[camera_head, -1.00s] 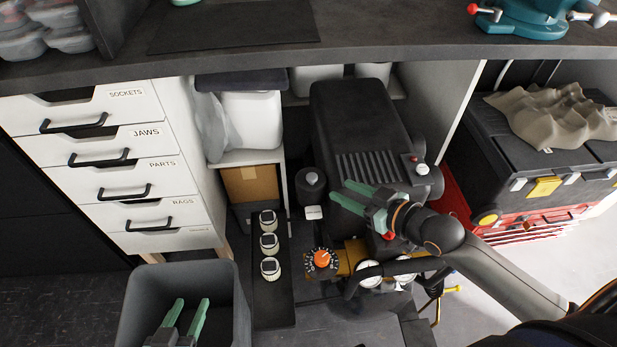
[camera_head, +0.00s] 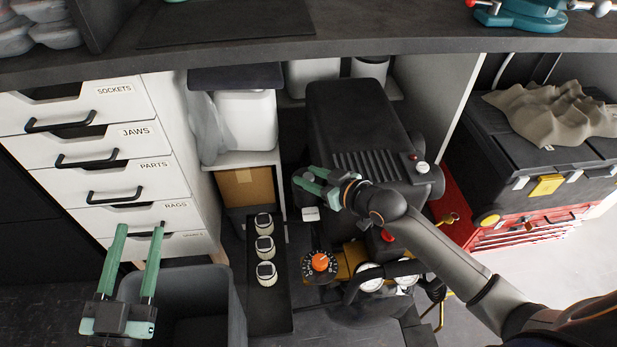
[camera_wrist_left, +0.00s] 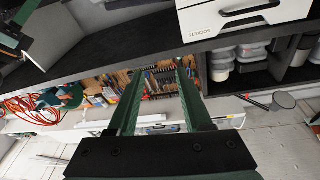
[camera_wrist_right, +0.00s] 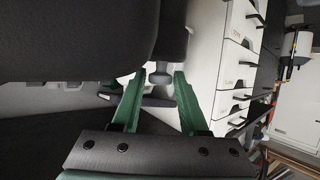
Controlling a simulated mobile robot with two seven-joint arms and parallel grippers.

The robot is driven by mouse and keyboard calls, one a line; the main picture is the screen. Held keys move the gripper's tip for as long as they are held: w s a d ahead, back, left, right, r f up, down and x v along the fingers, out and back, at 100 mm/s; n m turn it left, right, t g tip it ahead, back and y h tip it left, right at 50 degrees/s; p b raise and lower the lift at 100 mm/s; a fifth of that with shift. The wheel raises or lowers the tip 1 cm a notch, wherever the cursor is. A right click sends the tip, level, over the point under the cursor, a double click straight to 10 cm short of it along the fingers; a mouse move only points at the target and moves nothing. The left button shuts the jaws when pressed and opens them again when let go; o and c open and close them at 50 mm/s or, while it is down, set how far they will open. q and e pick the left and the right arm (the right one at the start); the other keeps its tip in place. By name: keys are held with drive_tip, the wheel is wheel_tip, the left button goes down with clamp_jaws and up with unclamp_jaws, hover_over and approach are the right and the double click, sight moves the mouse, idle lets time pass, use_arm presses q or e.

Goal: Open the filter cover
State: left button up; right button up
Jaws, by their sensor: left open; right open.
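The black compressor (camera_head: 355,115) stands under the bench. A small dark round part, seemingly the filter with its cover (camera_head: 297,198), sits at its left side, mostly hidden behind my right gripper (camera_head: 310,179). In the right wrist view a dark knob-like part (camera_wrist_right: 160,77) shows between and beyond the open fingertips (camera_wrist_right: 153,88). I cannot tell whether the fingers touch it. My left gripper (camera_head: 138,232) is open and empty, raised at the lower left near the grey bin; its open fingers also show in the left wrist view (camera_wrist_left: 160,85).
A grey bin (camera_head: 236,310) stands at the lower left by the drawer cabinet (camera_head: 90,150). Several small gauges or jars line a dark strip (camera_head: 270,318). An orange dial (camera_head: 320,262) and round gauges (camera_head: 370,278) sit below my right arm. A toolbox (camera_head: 545,180) stands right.

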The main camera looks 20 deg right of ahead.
drive_tip(key=shift+w+a+f, duration=0.1)
drive_tip(key=shift+w+a, duration=0.05)
drive_tip(key=shift+w, duration=0.15)
clamp_jaws()
idle(1.4)
